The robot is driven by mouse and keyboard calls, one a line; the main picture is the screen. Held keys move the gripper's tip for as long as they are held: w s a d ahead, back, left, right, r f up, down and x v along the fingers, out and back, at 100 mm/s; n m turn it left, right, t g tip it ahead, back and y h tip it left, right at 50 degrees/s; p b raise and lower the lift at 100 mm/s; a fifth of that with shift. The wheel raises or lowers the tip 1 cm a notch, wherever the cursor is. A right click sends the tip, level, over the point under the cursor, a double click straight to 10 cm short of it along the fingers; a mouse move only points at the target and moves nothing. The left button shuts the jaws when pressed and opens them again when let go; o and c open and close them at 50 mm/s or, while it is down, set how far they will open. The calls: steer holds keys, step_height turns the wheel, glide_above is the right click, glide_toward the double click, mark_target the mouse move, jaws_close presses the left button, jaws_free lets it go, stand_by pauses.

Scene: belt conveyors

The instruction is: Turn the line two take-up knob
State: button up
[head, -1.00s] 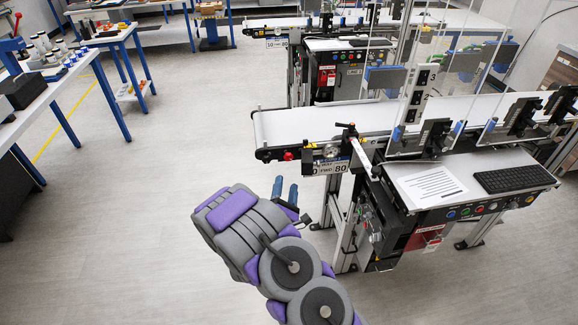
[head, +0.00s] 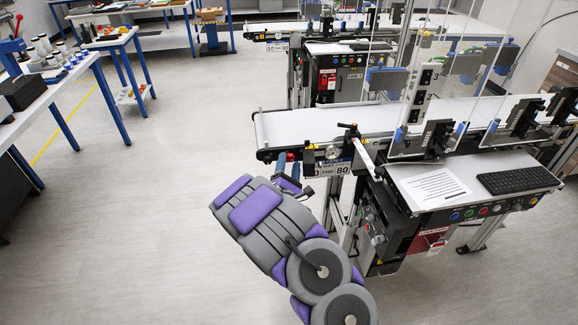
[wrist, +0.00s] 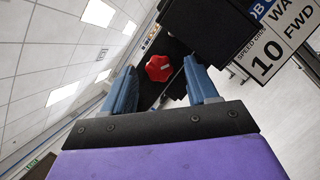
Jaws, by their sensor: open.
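A red lobed knob (wrist: 158,68) shows in the wrist view on a dark mount, in the gap between my two blue fingers. In the head view the red knob (head: 291,157) sits under the left end of the nearer conveyor (head: 300,125), partly hidden by my fingers. My gripper (wrist: 160,74) is open, with a finger on either side of the knob in the picture. I cannot tell whether the fingers reach around it or stop short; no contact shows. In the head view my gripper (head: 288,166) is just below the conveyor's end.
A sign plate (wrist: 270,45) reading 10 and FWD is right of the fingers. A black block (wrist: 207,30) is close above the right finger. A dial and a black-handled lever (head: 350,132) stand beside the conveyor's end.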

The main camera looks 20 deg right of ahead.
steer(key=shift+a, duration=0.1)
steer(key=shift+c, duration=1.3)
steer(key=c, duration=0.8)
steer(key=shift+m, duration=0.3)
